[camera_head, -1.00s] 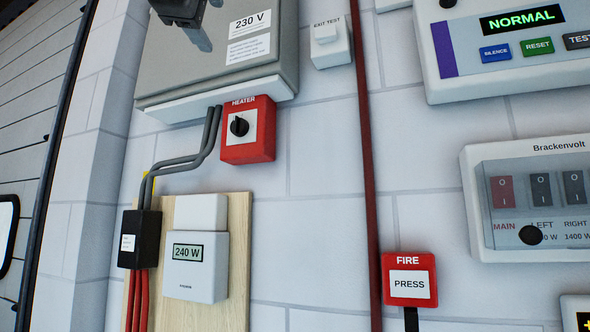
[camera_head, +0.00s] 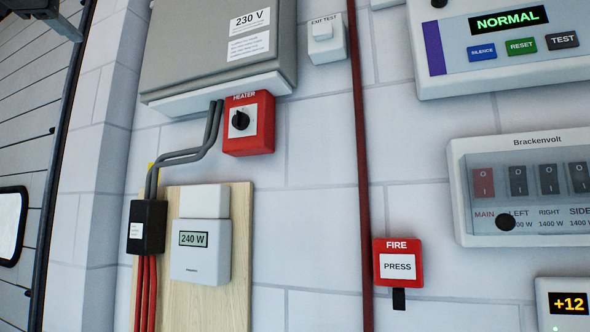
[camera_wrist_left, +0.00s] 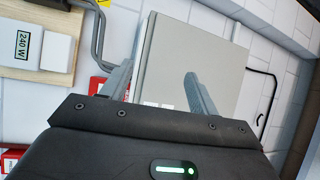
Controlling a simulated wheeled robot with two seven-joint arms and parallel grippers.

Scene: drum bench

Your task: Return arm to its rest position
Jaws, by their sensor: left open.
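My left gripper (camera_wrist_left: 156,76) shows in the left wrist view with its two grey fingers spread apart and nothing between them. The grey 230 V cabinet (camera_wrist_left: 172,62) is behind the fingers. In the head view only a dark piece, likely part of my left arm, shows at the top left corner. The red heater switch box (camera_head: 249,124) with a black knob is below the cabinet (camera_head: 200,50), and no gripper is near it. My right gripper is in neither view.
A meter reading 240 W (camera_head: 201,250) is on a wooden board (camera_head: 234,280). A red FIRE press box (camera_head: 398,263) is right of a red pipe (camera_head: 361,150). A NORMAL panel (camera_head: 450,75) and Brackenvolt switch box (camera_head: 470,228) are on the right.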

